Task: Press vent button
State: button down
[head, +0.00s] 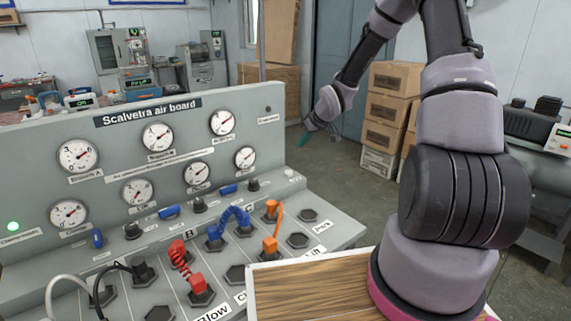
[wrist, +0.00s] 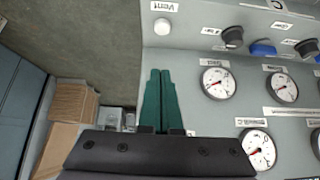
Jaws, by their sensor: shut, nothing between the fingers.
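The vent button is a round white button (wrist: 163,24) on the grey board's corner, beside a label reading "Vent" in the wrist view. In the head view the small white button (head: 289,172) sits at the right end of the board's ledge. My gripper (wrist: 161,72) has two teal fingers lying side by side, shut and empty. In the wrist view its tips point toward the button with a clear gap. In the head view my gripper (head: 303,139) hangs above and behind the board's right end, apart from the button.
The air board (head: 200,120) carries several gauges, black knobs and blue levers. Red, blue and orange hoses (head: 180,252) stand on its lower panel. A wooden top (head: 310,290) lies beside my arm base. Cardboard boxes (head: 385,110) stand behind on open floor.

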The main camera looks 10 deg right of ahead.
jog(key=shift+w+a, duration=0.1)
jog(key=shift+w, duration=0.05)
send_over(291, 173)
jog(key=f, duration=0.8)
jog(key=shift+w+a, duration=0.2)
jog(key=shift+w, duration=0.1)
jog(key=f, duration=0.3)
jog(key=shift+s+d+f, duration=0.15)
jog(key=shift+s, duration=0.05)
jog(key=shift+f, duration=0.35)
jog(key=shift+s, duration=0.1)
